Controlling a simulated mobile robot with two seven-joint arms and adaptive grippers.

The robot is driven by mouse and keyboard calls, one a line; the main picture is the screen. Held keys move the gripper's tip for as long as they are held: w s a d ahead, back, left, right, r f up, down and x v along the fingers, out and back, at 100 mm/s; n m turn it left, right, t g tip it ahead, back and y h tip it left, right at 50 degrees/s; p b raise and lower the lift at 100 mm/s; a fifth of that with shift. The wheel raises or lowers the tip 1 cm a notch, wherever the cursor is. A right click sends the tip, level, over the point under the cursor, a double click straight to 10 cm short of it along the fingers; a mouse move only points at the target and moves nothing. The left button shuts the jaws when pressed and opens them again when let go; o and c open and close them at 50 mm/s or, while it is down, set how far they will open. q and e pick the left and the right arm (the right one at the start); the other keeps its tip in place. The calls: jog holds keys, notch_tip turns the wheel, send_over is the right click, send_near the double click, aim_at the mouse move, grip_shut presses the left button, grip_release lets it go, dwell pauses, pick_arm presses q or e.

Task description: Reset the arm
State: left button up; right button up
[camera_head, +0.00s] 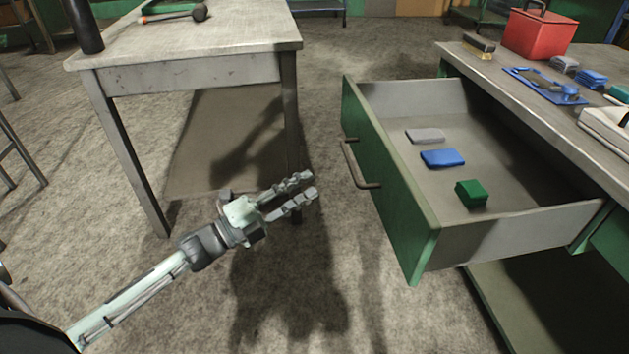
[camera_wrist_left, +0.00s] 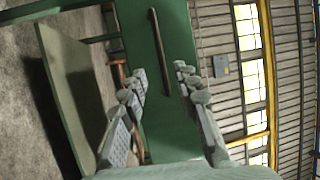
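My left gripper (camera_head: 304,190) is in the middle of the head view, above the floor and left of the open drawer. Its two fingers are apart with nothing between them. In the left wrist view the gripper (camera_wrist_left: 160,85) also shows its fingers spread, facing the green drawer front (camera_wrist_left: 160,50) and its dark handle (camera_wrist_left: 159,52). The handle (camera_head: 355,165) in the head view is a short way to the right of the fingertips, apart from them. My right gripper is in neither view.
The pulled-out drawer (camera_head: 410,110) holds a grey block (camera_head: 425,136), a blue block (camera_head: 442,158) and a green block (camera_head: 471,193). A workbench (camera_head: 500,64) on the right carries a red toolbox (camera_head: 538,35) and tools. A grey table (camera_head: 230,38) stands at the left. Open floor lies between.

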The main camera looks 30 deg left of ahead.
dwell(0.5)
pick_arm(q)
jog(key=s+a+f+n+g+y, duration=0.1)
jog(key=a+f+n+g+y, duration=0.1)
jog(key=f+n+y, duration=0.45)
jog(key=s+a+f+n+g+y, duration=0.1)
jog(key=a+f+n+y, duration=0.25)
jog(key=f+n, duration=0.45)
jog(key=s+d+f+n+g, duration=0.2)
jog(key=s+f+n+g, duration=0.1)
jog(key=s+f+g, duration=0.2)
jog(key=s+d+f+n+g+y, duration=0.1)
jog(key=s+d+f+n+g, duration=0.2)
jog(key=s+f+g, duration=0.3)
jog(key=s+f+n, duration=0.1)
jog(key=s+f, duration=0.3)
jog(key=s, duration=0.4)
jog(key=shift+d+f+y, duration=0.2)
jog(key=shift+d+y, duration=0.1)
